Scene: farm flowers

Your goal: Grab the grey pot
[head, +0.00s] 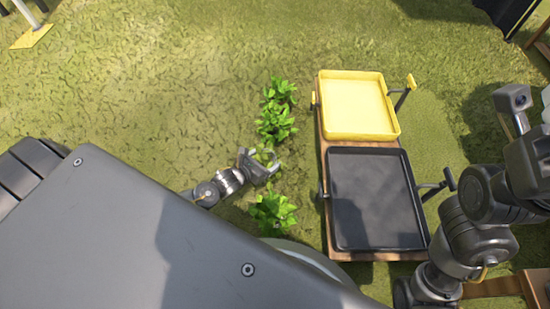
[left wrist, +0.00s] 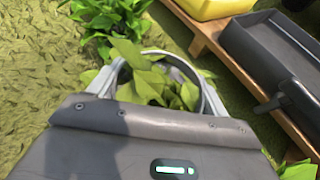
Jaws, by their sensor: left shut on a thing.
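My left gripper (head: 262,168) is low over the grass, at a leafy green plant (head: 266,155) in a row of similar plants. In the left wrist view the curved grey fingers (left wrist: 160,62) of this gripper close around the leaves and stem of that plant (left wrist: 150,88). I cannot make out a grey pot; any pot under the leaves is hidden by foliage and the gripper. My right arm is at the right edge of the head view, and the state of its gripper is unclear.
More green plants stand behind (head: 277,122) and in front (head: 273,212). To the right, a low wooden bench (head: 322,138) carries a yellow tray (head: 358,105) and a dark grey tray (head: 372,200), both empty. Open grass lies to the left.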

